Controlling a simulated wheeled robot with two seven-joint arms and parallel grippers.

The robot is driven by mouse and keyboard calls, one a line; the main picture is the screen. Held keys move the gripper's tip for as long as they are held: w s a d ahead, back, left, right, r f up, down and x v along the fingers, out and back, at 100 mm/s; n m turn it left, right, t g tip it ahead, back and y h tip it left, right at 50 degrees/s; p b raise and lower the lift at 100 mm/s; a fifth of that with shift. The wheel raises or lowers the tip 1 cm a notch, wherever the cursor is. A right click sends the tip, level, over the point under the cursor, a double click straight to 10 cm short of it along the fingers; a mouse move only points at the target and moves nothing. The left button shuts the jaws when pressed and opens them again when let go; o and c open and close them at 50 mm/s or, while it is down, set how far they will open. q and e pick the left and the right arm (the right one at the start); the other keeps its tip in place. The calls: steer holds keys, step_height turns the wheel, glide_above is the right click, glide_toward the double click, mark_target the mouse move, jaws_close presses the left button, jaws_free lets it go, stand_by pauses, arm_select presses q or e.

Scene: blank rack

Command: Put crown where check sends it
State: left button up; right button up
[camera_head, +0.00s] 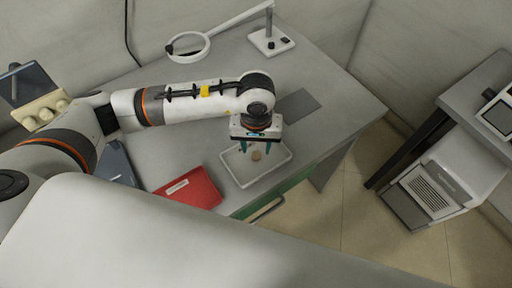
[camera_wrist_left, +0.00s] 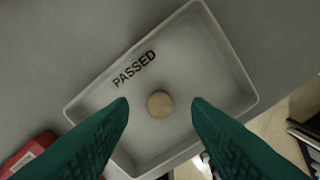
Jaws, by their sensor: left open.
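A small round beige crown (camera_wrist_left: 160,103) lies on the floor of a white tray (camera_wrist_left: 205,50) marked "PASSED". In the head view the crown (camera_head: 256,155) shows inside the tray (camera_head: 283,152), on the desk near its front edge. My left gripper (camera_wrist_left: 160,112) is open, its two green fingers on either side of the crown with gaps to both. In the head view the left gripper (camera_head: 257,149) hangs over the tray, pointing down. I cannot tell its exact height above the crown. My right gripper is not in view.
A red box (camera_head: 190,188) lies left of the tray on the grey desk (camera_head: 330,75). A dark flat pad (camera_head: 297,105) lies behind the tray. A magnifier lamp (camera_head: 190,47) stands at the back. A white machine (camera_head: 440,185) is at the right, across open floor.

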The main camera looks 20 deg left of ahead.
mark_target(256, 153)
arm_select(q)
step_height(256, 153, up, 10)
steer(key=shift+f+b, duration=0.15)
steer(key=shift+b, duration=0.3)
